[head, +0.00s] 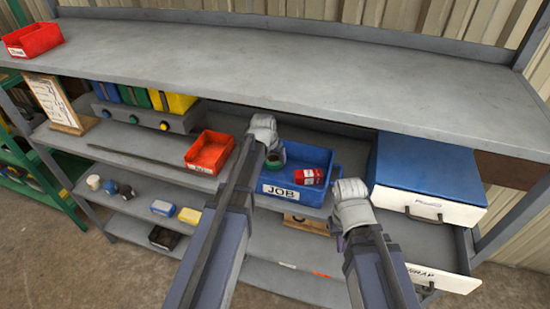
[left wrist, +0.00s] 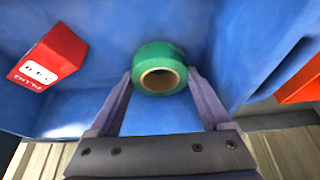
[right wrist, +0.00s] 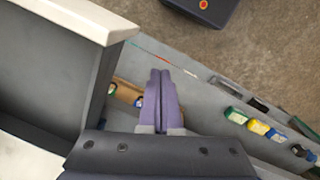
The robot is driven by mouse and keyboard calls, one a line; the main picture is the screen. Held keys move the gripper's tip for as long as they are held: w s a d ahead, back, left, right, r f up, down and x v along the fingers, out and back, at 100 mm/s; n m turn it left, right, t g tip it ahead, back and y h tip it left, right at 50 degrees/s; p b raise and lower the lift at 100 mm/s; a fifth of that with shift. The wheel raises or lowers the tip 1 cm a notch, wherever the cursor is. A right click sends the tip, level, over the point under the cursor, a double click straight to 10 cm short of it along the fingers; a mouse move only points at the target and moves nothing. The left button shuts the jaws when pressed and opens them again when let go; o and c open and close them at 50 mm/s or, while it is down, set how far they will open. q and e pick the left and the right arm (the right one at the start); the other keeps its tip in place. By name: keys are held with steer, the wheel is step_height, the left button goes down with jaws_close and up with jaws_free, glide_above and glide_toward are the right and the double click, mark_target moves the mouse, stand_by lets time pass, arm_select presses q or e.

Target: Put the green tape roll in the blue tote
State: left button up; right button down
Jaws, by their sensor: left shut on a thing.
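The green tape roll (left wrist: 160,52) sits between the two fingertips of my left gripper (left wrist: 160,85) in the left wrist view, with blue tote walls around it. In the head view the roll (head: 277,157) shows partly below my left gripper (head: 272,150), at the left inside of the blue tote (head: 320,158) labelled JOB. My left gripper is shut on the roll. I cannot tell whether the roll touches the tote floor. My right gripper (right wrist: 160,85) is shut and empty, beside the tote's right front in the head view (head: 341,238).
A red box (head: 308,177) lies in the tote. A red-orange bin (head: 209,152) stands left of it. A blue-topped white drawer unit (head: 425,175) stands right, with an open drawer (head: 440,275) below. The upper shelf (head: 270,60) overhangs the tote.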

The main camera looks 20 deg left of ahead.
arm_select(q)
steer(key=shift+s+f, duration=0.15)
steer(key=shift+f, duration=0.25)
steer(key=shift+f, duration=0.1)
steer(key=o, duration=1.2)
steer(key=p+v, duration=0.7)
steer(key=shift+s+r, duration=0.1)
steer(key=shift+r, duration=0.3)
